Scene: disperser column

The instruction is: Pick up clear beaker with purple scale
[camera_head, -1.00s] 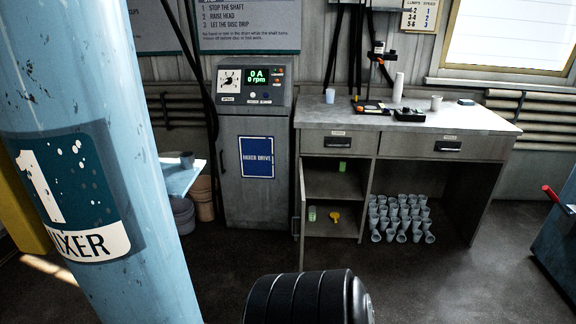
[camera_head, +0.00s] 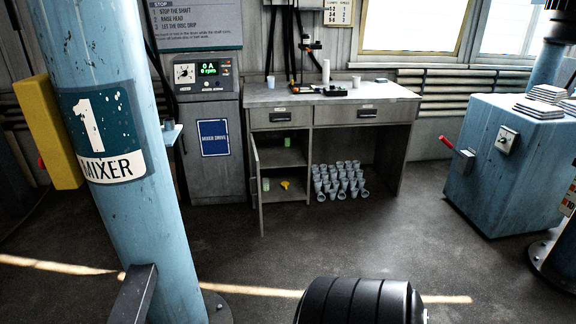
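I cannot make out a clear beaker with a purple scale for certain. A small pale bluish cup (camera_head: 271,83) stands at the left of the grey workbench top (camera_head: 300,97), too small to show any scale. A white cup (camera_head: 356,81) stands further right on the bench. Under the bench, the open left cabinet holds a green container (camera_head: 287,142) on the upper shelf, and a pale green container (camera_head: 266,184) and a yellow item (camera_head: 285,185) lower down. Neither of my grippers is in view.
Many grey cups (camera_head: 340,180) fill the bench's lower right opening. The cabinet door (camera_head: 257,190) stands open. A thick blue mixer column (camera_head: 120,170) rises at left. A blue machine (camera_head: 500,165) with a red-handled lever (camera_head: 447,143) stands at right. The floor between is clear.

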